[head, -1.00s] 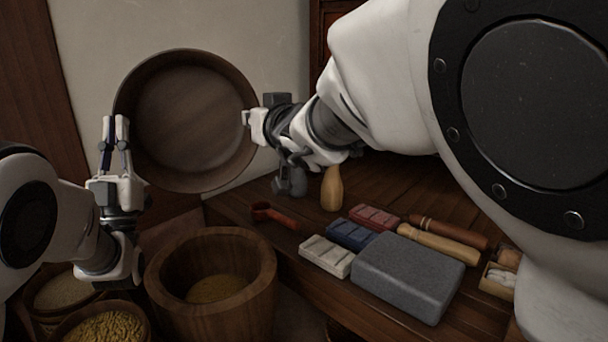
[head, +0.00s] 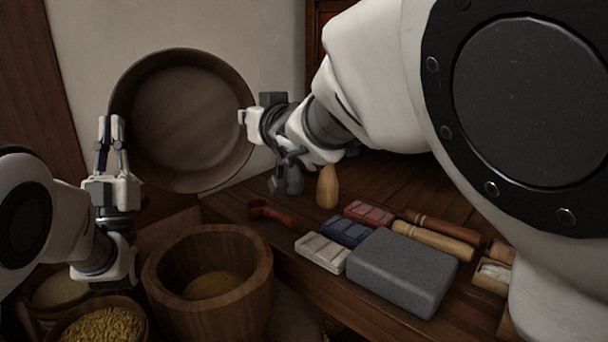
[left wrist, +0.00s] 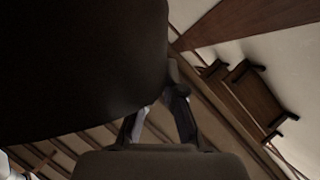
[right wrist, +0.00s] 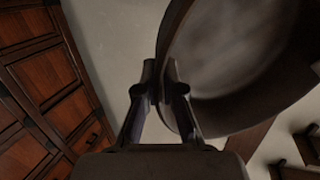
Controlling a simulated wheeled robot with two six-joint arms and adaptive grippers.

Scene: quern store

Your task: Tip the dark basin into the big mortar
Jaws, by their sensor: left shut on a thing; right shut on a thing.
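The dark basin (head: 185,120) is held up in the air, tipped on its side so that its open face shows in the head view. Its inside looks bare. My left gripper (head: 110,122) is shut on the basin at its left rim. My right gripper (head: 243,118) is shut on the basin at its right rim. In the right wrist view the basin (right wrist: 235,60) lies between and past the fingers (right wrist: 160,75). In the left wrist view its dark outside (left wrist: 80,65) fills the upper left. The big mortar (head: 255,290), a wooden tub, stands below the basin with yellowish grain inside.
Baskets of grain (head: 103,325) stand left of the mortar. The wooden bench (head: 285,250) at right holds a red scoop (head: 272,213), a yellow pestle-like piece (head: 327,187), coloured blocks (head: 347,231), a grey stone block (head: 400,272) and wooden rollers (head: 433,240).

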